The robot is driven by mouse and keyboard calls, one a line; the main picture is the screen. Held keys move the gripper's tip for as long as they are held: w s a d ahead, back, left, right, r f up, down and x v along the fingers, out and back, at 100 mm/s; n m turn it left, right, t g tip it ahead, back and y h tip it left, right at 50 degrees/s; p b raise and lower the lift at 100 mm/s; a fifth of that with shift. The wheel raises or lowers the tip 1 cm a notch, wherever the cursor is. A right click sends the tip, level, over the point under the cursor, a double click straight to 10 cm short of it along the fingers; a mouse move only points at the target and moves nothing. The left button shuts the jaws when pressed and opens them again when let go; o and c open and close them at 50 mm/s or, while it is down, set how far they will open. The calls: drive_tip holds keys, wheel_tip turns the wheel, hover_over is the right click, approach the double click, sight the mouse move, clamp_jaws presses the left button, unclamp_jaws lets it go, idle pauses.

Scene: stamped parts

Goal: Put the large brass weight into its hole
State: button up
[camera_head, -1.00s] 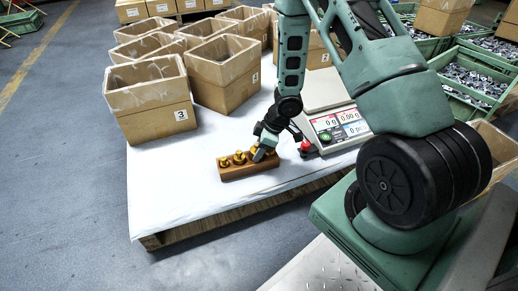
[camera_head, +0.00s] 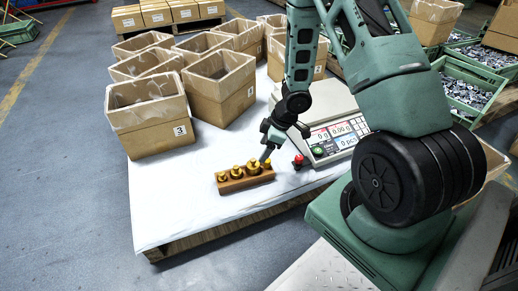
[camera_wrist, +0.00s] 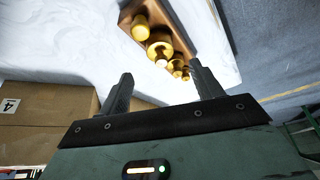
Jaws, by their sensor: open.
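The wooden block (camera_head: 232,187) lies on the white table top with several brass weights in a row on it. The large brass weight (camera_head: 253,167) appears to stand toward the block's right end; I cannot tell how deep it sits. In the wrist view the block (camera_wrist: 184,22) and the weights show beyond the fingers, with a wide brass weight (camera_wrist: 158,46) near the middle of the row. My gripper (camera_wrist: 163,82) is open with nothing between its fingers. In the head view my gripper (camera_head: 267,157) is at the block's right end, partly covering the weights there.
A weighing scale with a display (camera_head: 340,135) and a red button (camera_head: 298,161) stand just right of the block. Open cardboard boxes (camera_head: 155,130) fill the table's back left. The white table top (camera_head: 165,200) is clear left of the block.

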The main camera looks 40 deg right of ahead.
drive_tip(key=a+r+m+h+p, duration=0.1)
drive_tip(key=a+r+h, duration=0.2)
drive_tip(key=a+r, duration=1.35)
drive_tip(key=s+a+r+g, duration=0.1)
drive_tip(key=s+a+r, duration=0.2)
drive_tip(key=s, duration=0.4)
drive_tip(key=s+a+r+g, duration=0.1)
drive_tip(key=s+a+r, duration=0.2)
drive_tip(key=s, duration=0.4)
drive_tip(key=s+a+r+g, duration=0.1)
drive_tip(key=s+a+r, duration=0.3)
drive_tip(key=s, duration=0.3)
drive_tip(key=shift+s+a+m, duration=0.3)
drive_tip(key=shift+a+m, duration=0.1)
drive_tip(key=shift+a, duration=0.05)
wheel_tip(320, 180, up, 46)
drive_tip(key=p, duration=4.6)
